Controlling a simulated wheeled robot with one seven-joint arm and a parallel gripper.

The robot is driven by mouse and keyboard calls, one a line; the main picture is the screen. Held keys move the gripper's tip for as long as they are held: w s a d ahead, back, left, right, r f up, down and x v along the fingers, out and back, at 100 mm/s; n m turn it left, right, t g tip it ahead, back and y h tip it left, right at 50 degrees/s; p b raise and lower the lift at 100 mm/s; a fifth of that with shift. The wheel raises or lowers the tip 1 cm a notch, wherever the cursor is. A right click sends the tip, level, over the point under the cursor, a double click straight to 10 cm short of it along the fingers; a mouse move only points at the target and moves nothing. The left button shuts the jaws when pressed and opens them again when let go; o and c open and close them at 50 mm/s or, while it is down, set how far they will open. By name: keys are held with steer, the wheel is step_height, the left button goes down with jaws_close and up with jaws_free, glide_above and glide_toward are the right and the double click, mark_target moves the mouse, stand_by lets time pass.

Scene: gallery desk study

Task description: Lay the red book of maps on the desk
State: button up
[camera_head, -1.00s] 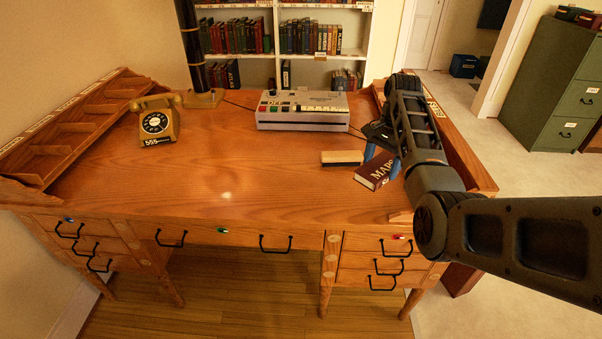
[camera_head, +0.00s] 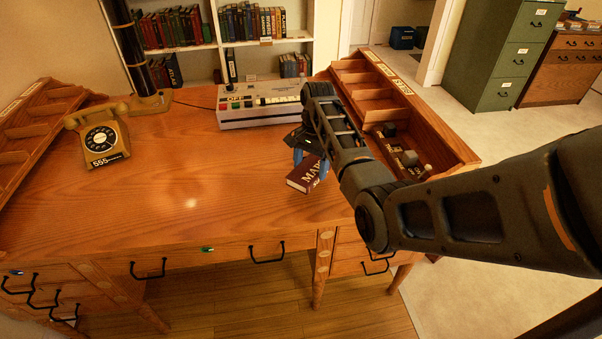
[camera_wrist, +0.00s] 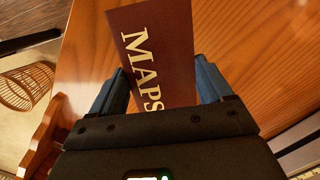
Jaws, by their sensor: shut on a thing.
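The red book of maps (camera_head: 308,174) is dark red with pale "MAPS" lettering and is over the right part of the wooden desk (camera_head: 190,165). My gripper (camera_head: 311,164) is shut on the book, with a blue finger on either side of it. The wrist view shows the book (camera_wrist: 160,50) between the two blue fingers (camera_wrist: 163,88), cover towards the camera. Its lower end is hidden behind the gripper body. I cannot tell whether the book touches the desktop.
A grey button machine (camera_head: 262,103) stands behind the book. A mustard telephone (camera_head: 100,140) is at the left, near a dark lamp column (camera_head: 137,50). A compartmented wooden rack (camera_head: 440,150) lines the right edge. The desk's middle and front left are clear.

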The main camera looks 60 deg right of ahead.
mark_target(311, 167)
steer(key=shift+f+b, duration=1.95)
steer(key=shift+b, duration=0.05)
steer(key=shift+f, duration=0.1)
steer(key=o, duration=1.1)
steer(key=shift+c, duration=0.2)
steer(key=r+p, duration=0.1)
steer(key=r, duration=0.6)
steer(key=d+r+p, duration=0.1)
steer(key=r, duration=0.3)
steer(key=shift+d+r+p, duration=0.1)
steer(key=shift+r+p, duration=0.05)
steer(key=shift+p, duration=0.15)
steer(key=shift+d+r+p, duration=0.1)
steer(key=shift+r+p, duration=0.35)
